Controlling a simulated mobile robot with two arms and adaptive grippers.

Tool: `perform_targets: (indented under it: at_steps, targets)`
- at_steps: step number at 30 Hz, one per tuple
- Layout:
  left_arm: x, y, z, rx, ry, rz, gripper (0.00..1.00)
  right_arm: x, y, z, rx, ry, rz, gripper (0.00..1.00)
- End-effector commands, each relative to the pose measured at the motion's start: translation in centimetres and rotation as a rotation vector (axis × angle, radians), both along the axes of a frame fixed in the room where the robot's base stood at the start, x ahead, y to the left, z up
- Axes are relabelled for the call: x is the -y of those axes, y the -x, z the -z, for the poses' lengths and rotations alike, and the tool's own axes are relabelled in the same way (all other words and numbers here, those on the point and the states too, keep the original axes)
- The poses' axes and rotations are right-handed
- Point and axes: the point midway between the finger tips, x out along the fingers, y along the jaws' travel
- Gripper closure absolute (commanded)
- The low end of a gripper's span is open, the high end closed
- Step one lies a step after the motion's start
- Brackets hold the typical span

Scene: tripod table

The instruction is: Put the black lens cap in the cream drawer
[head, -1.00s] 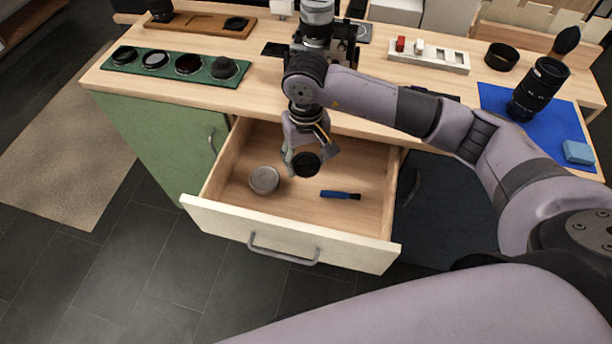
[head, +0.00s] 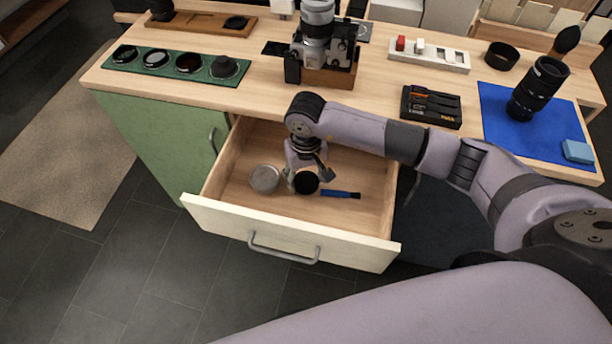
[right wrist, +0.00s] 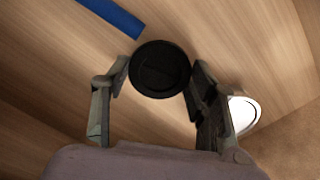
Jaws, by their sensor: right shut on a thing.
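The black lens cap (head: 306,183) is a small dark disc inside the open cream drawer (head: 222,219). My right gripper (head: 306,178) reaches down into the drawer and is shut on the cap. In the right wrist view the cap (right wrist: 160,69) sits between the two fingertips (right wrist: 158,75), with the drawer's wooden floor behind it. I cannot tell whether the cap touches the floor. My left gripper is not in view.
A silver round tin (head: 264,179) lies left of the cap in the drawer, and a blue tool (head: 341,194) lies to its right. A camera (head: 320,50) stands on the tabletop behind. The drawer's front right floor is clear.

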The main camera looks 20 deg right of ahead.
Motion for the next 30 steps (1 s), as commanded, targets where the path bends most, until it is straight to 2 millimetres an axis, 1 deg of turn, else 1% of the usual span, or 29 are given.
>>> perform_targets:
  at_steps: [1, 2, 10, 19, 23, 24, 26, 30]
  targets:
    - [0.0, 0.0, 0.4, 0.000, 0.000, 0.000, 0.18, 0.0, 0.0, 0.3, 0.000, 0.000, 0.000, 0.78]
    - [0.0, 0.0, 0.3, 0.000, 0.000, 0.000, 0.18, 0.0, 0.0, 0.2, 0.000, 0.000, 0.000, 0.45]
    - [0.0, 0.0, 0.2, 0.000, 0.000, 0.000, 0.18, 0.0, 0.0, 0.1, 0.000, 0.000, 0.000, 0.28]
    - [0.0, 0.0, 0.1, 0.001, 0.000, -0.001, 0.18, 0.0, 0.0, 0.1, 0.000, 0.000, 0.000, 0.27]
    - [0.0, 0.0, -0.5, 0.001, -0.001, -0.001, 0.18, 0.0, 0.0, -0.5, 0.000, -0.001, 0.000, 0.27]
    - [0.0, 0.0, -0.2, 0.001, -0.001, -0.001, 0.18, 0.0, -0.1, -0.9, 0.004, -0.002, -0.001, 0.27]
    - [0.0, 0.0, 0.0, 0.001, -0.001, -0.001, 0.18, 0.0, -0.1, -1.9, 0.005, -0.001, -0.002, 0.27]
    - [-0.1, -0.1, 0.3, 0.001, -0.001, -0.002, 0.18, 0.0, -0.2, -4.9, 0.007, 0.000, -0.002, 0.27]
